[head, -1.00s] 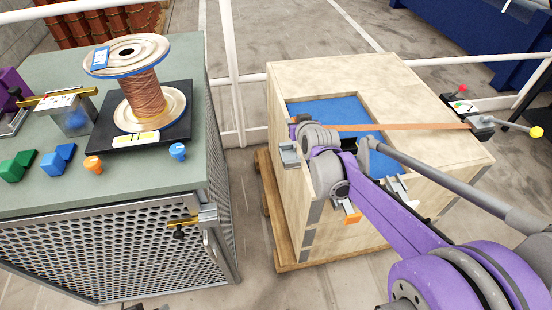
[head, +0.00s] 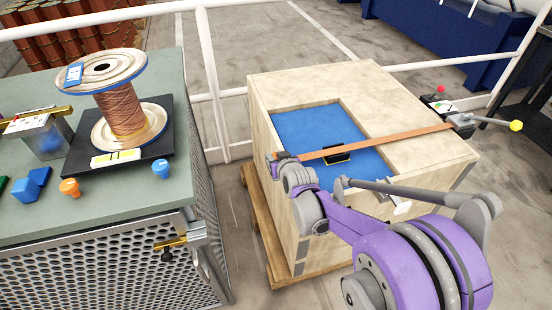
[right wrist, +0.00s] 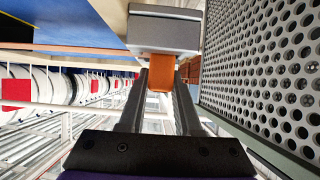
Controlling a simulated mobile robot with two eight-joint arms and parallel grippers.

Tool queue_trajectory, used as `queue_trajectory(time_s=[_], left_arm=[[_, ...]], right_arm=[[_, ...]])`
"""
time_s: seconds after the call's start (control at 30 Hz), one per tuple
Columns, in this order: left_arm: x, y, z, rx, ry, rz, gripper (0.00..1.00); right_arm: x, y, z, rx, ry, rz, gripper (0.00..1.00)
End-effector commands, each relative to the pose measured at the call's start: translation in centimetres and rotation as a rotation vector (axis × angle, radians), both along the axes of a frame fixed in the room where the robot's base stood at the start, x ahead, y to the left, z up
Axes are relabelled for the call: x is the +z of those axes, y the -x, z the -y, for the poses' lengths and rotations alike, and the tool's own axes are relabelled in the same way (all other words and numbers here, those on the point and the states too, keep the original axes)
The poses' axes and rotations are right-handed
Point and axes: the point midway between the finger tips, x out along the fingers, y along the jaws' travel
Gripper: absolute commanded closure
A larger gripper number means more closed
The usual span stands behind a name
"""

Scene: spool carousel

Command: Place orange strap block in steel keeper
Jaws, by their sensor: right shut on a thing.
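In the right wrist view, my right gripper (right wrist: 161,84) is shut on the orange strap block (right wrist: 160,78). The block is between the two dark fingers and right up against the steel keeper (right wrist: 164,32), a pale grey metal block at the top. I cannot tell whether the block is seated in it. In the head view my right gripper (head: 282,161) is at the left edge of the wooden crate (head: 320,82), and the wrist largely hides the block and keeper there. My left gripper is out of view.
An orange strap (head: 385,142) crosses the crate's blue-lined opening (head: 310,125) to a tensioner (head: 462,120) with a yellow knob. A cabinet (head: 110,245) with perforated sides stands close on the left, carrying a copper wire spool (head: 122,100). Its perforated panel (right wrist: 275,70) is near my gripper.

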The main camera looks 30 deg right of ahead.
Motion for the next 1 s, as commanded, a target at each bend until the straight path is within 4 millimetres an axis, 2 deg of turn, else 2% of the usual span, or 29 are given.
queue_trajectory(time_s=[0.37,0.4,0.53,0.9,1.0], left_arm=[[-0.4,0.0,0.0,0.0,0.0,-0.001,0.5],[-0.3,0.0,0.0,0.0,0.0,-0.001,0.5],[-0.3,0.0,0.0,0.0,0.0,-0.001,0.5],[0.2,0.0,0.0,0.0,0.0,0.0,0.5],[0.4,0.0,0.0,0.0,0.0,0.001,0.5]], right_arm=[[-0.6,0.0,0.0,0.0,0.0,0.0,1.0],[-0.5,0.0,0.0,0.0,0.0,0.0,0.63],[-0.5,0.0,0.0,0.0,0.0,0.0,0.39],[0.1,0.0,0.0,0.0,0.0,0.001,0.38],[0.6,1.1,-0.3,0.0,0.0,0.001,0.38]])
